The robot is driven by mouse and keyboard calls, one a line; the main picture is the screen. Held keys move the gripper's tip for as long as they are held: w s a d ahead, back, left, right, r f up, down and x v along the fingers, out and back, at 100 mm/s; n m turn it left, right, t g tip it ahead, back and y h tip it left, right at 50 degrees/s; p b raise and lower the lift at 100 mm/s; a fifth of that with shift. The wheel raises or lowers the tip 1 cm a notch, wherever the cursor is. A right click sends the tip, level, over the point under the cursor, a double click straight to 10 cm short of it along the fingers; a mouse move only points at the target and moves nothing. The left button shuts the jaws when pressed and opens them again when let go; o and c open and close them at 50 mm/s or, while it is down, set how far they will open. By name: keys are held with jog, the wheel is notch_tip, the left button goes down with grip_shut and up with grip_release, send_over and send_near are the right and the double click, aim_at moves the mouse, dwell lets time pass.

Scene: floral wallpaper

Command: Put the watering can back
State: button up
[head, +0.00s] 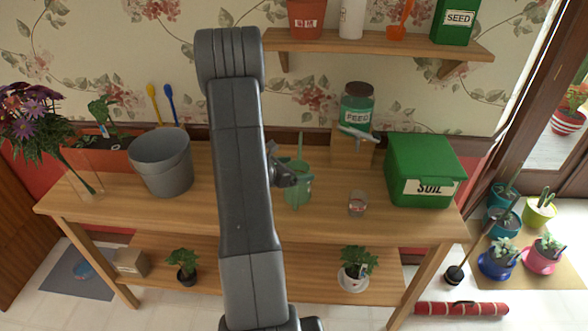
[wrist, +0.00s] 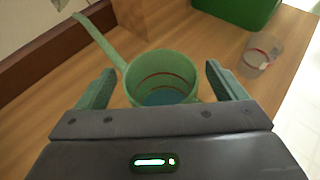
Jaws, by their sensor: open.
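The green watering can (head: 298,188) stands upright on the wooden table, just right of my arm in the head view. In the wrist view the can (wrist: 160,72) shows its open round top, with something blue inside and a long spout or handle reaching to the upper left. My gripper (wrist: 164,92) is open, one finger on each side of the can. I cannot tell whether the fingers touch it. In the head view my gripper (head: 284,172) is partly hidden behind my arm.
A small clear cup (head: 357,204) and a green soil box (head: 420,172) stand to the right of the can. A feed jar (head: 357,106) sits on a wooden block behind. A grey bucket (head: 162,162) is to the left. A shelf (head: 380,43) hangs above.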

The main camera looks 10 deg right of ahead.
jog(key=shift+r, duration=0.1)
jog(key=shift+r+p, duration=0.15)
jog(key=shift+p, duration=0.2)
jog(key=b+v, duration=0.2)
jog(key=v, duration=1)
jog(key=shift+b, duration=0.4)
jog(key=shift+s, duration=0.1)
